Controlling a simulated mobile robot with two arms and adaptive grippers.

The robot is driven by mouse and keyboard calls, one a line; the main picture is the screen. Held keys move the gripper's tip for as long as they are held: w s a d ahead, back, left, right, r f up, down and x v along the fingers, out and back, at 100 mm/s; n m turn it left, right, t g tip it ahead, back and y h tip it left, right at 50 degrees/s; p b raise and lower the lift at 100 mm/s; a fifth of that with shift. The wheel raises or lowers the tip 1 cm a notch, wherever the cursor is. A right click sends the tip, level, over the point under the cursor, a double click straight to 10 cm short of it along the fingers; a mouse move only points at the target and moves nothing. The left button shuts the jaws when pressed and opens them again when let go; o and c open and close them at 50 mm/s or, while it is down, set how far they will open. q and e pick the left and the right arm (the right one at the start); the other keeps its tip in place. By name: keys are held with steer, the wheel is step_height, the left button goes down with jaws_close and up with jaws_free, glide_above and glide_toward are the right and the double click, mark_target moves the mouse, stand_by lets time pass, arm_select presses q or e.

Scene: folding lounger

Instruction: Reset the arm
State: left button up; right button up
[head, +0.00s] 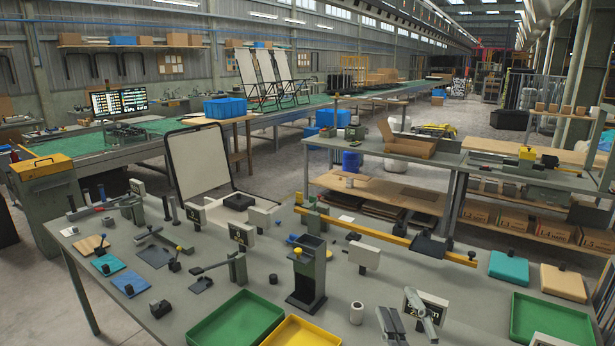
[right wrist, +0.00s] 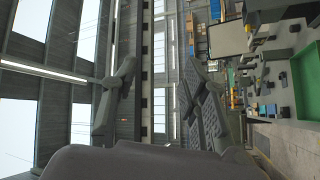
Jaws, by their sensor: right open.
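My right gripper (head: 408,310) shows at the bottom of the head view, right of centre, above the grey workbench (head: 335,265). Its two grey fingers are spread apart with nothing between them. In the right wrist view the gripper (right wrist: 158,103) also shows its fingers apart, with the roof and windows behind. A lounger frame with a pale panel (head: 198,160) stands upright at the back left of the bench. My left gripper is not in view.
A green tray (head: 552,323) lies right of the gripper. Another green tray (head: 235,320) and a yellow tray (head: 298,334) lie to the left. A grey upright holder (head: 307,275) and a small white-and-grey cylinder (head: 356,313) stand nearby. Air above the bench looks free.

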steer(key=s+d+f+m+g+h, duration=0.2)
steer(key=f+m+g, duration=0.1)
steer(key=f, duration=0.3)
steer(key=s+d+f+m+g+h, duration=0.2)
steer(key=s+f+m, duration=0.1)
steer(key=f, duration=0.3)
steer(key=s+d+f+m+g+h, duration=0.1)
steer(key=s+d+f+m+g, duration=0.15)
steer(key=f, duration=0.35)
steer(key=s+a+f+m+g+y, duration=0.1)
steer(key=s+f+m+g, duration=0.1)
steer(key=s+f+g, duration=0.55)
steer(key=s+a+f+m+g, duration=0.15)
steer(key=s+f, duration=0.25)
steer(key=s, duration=0.6)
step_height(320, 180, down, 31)
steer(key=g+b, duration=0.2)
steer(key=b, duration=0.4)
arm_select(q)
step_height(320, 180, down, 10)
steer(key=b, duration=0.4)
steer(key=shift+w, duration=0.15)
arm_select(e)
steer(key=s+d+f, duration=0.2)
steer(key=s+f, duration=0.7)
steer(key=f, duration=0.1)
steer(key=s+d+f+g, duration=0.1)
steer(key=s+f, duration=0.7)
steer(key=f, duration=0.2)
steer(key=shift+s+d+f, duration=0.4)
